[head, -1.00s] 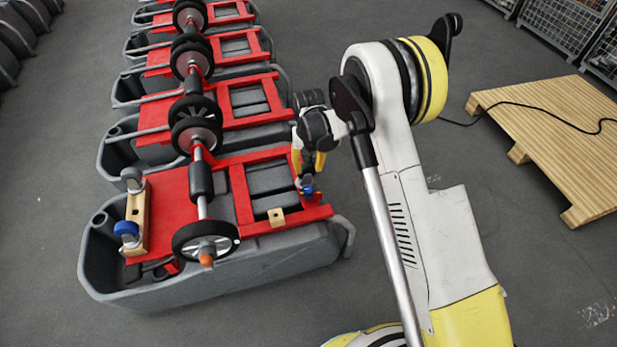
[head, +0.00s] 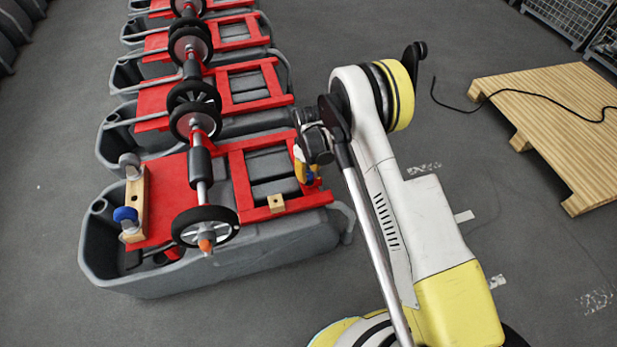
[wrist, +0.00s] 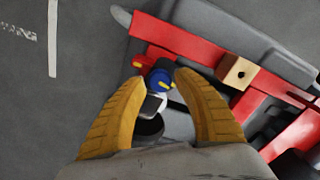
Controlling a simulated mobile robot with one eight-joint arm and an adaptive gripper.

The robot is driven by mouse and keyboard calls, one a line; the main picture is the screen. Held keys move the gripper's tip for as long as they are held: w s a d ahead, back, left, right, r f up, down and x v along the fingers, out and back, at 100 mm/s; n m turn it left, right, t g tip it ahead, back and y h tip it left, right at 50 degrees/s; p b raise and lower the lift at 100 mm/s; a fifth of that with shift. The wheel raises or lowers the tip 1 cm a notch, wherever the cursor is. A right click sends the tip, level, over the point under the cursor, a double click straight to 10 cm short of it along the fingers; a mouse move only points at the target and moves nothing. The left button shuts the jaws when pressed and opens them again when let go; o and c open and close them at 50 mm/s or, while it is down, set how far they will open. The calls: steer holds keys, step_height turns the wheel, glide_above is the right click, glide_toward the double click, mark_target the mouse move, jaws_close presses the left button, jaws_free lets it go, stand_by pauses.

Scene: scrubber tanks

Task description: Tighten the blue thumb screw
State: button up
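A blue thumb screw (wrist: 159,80) shows in the wrist view at the end of the red frame, with a yellow spot and grey and black parts beside it. My gripper (wrist: 160,84) is open, its two yellow fingers on either side of the screw; I cannot tell if they touch it. In the head view, my gripper (head: 306,168) is over the right end of the nearest red frame (head: 178,205) and hides most of the screw there. A second blue knob (head: 125,214) sits on a wooden block at the frame's left end.
Several grey tanks (head: 100,270) with red frames, rollers and wheels stretch away to the back. A small wooden block (head: 276,203) sits on the near frame. A wooden pallet (head: 545,120) with a black cable lies at the right. Grey floor is open between.

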steer(key=shift+f, duration=0.5)
steer(key=shift+c, duration=0.4)
jaws_close()
steer(key=m, duration=0.6)
steer(key=shift+m, duration=0.4)
steer(key=m, duration=0.5)
steer(key=shift+m, duration=0.4)
